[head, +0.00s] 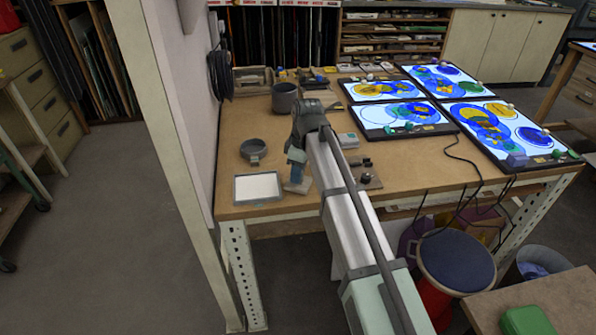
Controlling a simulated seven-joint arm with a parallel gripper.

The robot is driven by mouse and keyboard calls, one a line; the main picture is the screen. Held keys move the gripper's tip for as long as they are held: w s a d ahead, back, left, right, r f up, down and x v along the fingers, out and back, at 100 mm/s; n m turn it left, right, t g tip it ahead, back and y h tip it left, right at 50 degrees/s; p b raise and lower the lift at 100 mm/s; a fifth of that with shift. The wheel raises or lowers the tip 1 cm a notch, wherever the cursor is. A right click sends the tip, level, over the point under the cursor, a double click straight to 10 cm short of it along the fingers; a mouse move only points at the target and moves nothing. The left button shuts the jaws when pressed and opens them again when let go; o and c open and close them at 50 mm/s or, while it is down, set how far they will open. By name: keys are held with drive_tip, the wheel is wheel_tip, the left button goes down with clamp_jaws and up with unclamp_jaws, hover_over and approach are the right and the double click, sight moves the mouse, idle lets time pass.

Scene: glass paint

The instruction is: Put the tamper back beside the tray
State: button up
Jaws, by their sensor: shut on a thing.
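My gripper (297,156) is at the front left part of the wooden bench, at the end of my arm reaching in from the lower right. It is shut on a small blue-grey upright thing, which I take to be the tamper (296,174). My gripper and arm partly hide it. The tamper is just right of the shallow tray (236,190), which has a grey rim and a white inside and lies near the front edge. I cannot tell whether the tamper's lower end touches the bench.
A dark round dish (253,151) stands behind the tray, and a grey pot (286,98) farther back. A plate with dark knobs (370,184) lies right of my arm. Lit panels with blue and yellow shapes (388,90) fill the right side. A white post (172,130) stands at the left.

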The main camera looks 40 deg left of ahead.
drive_tip(key=shift+f, duration=0.3)
idle(0.5)
drive_tip(key=o, duration=1)
wheel_tip(320, 180, up, 14)
drive_tip(key=d, duration=0.1)
drive_tip(key=shift+w+d+f, duration=0.15)
drive_tip(key=shift+w+d, duration=0.1)
drive_tip(key=shift+d, duration=0.05)
